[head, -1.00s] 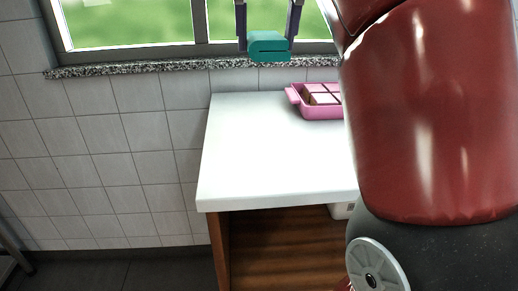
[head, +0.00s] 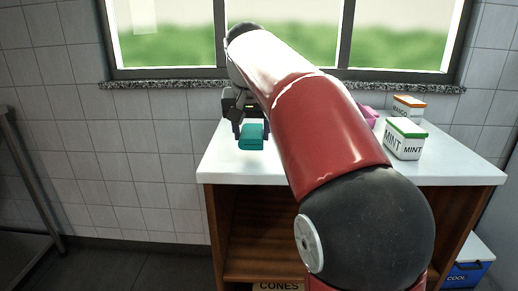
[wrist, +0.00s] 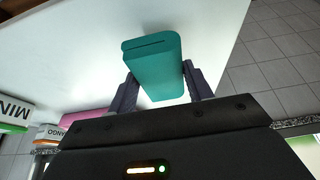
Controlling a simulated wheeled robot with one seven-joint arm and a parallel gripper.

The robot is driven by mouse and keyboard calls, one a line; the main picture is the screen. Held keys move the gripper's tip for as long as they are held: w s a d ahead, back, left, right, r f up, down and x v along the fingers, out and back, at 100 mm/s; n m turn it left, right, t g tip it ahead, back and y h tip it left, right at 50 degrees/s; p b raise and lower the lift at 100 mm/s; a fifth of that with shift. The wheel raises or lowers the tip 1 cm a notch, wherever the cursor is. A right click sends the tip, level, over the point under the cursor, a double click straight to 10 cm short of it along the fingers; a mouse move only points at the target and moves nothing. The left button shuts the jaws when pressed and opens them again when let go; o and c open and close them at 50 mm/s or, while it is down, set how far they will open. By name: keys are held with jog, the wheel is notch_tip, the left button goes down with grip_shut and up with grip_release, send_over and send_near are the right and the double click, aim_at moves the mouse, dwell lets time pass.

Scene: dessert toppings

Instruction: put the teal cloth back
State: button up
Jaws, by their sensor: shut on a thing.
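The teal cloth (head: 251,138) is a folded block held between the two fingers of my gripper (head: 250,128). In the head view it is over the left part of the white counter top (head: 232,170). The wrist view shows the cloth (wrist: 154,70) gripped by its sides between the dark fingers (wrist: 160,88), with white counter surface behind it. I cannot tell whether the cloth touches the counter. My red arm hides part of the counter's middle.
A pink tray (head: 368,115) stands at the back, mostly hidden by my arm. A mint box (head: 404,140) and a mango box (head: 408,107) stand on the right. A granite sill (head: 160,84) and window are behind. A blue cooler (head: 468,272) is low right.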

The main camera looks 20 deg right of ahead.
aim_at(251, 135)
notch_tip(251, 135, down, 3)
jog(key=shift+s+f+b, duration=0.1)
jog(key=shift+s+b, duration=0.05)
jog(key=shift+b, duration=1)
jog(key=shift+f, duration=0.3)
jog(key=shift+r, duration=0.2)
jog(key=shift+f, duration=0.15)
jog(key=o, duration=0.9)
